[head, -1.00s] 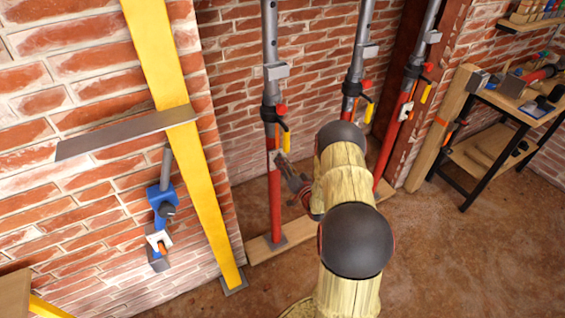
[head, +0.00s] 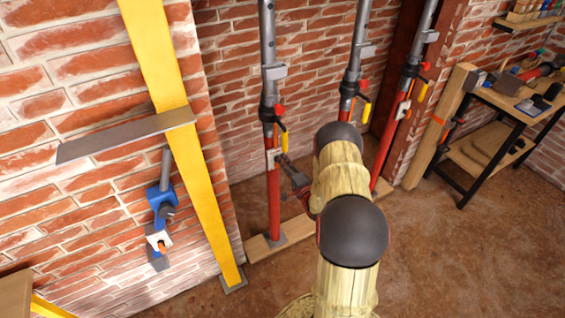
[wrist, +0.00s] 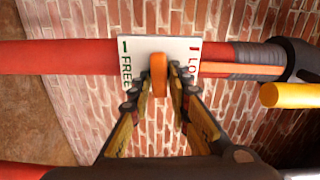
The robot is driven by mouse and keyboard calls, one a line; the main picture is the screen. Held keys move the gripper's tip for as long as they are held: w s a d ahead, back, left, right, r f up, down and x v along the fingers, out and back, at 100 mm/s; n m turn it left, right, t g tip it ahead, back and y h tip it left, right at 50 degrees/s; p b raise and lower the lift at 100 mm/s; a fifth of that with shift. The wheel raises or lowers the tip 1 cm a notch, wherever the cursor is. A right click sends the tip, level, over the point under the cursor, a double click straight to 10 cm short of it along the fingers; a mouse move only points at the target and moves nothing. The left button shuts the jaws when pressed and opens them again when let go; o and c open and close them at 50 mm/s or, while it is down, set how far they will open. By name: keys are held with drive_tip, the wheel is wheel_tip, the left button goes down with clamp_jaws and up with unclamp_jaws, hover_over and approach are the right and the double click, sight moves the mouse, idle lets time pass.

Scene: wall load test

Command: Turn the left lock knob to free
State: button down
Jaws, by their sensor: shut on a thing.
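The left red prop (head: 274,205) stands upright against the brick wall, with a small white plate (head: 271,159) on it. In the wrist view the white plate (wrist: 143,45) reads FREE at left and LO… at right, its last letters hidden by a finger. The orange lock knob (wrist: 159,66) stands out between the two words, its bar upright in the picture. My gripper (wrist: 160,90) is shut on the knob, one finger on each side. In the head view my gripper (head: 284,162) is small at the prop, and the knob cannot be made out.
A yellow handle (wrist: 283,95) juts from the prop's collar beside my gripper. Two more red props (head: 347,105) (head: 392,140) stand to the right. A yellow post (head: 190,165) with a grey shelf plate stands at left. A workbench (head: 500,110) is at far right. The floor is clear at lower right.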

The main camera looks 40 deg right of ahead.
drive_tip(key=shift+f+m, duration=0.15)
drive_tip(key=shift+m, duration=0.45)
drive_tip(key=c, duration=1.9)
unclamp_jaws()
drive_tip(key=shift+o, duration=0.5)
drive_tip(key=v, duration=1.2)
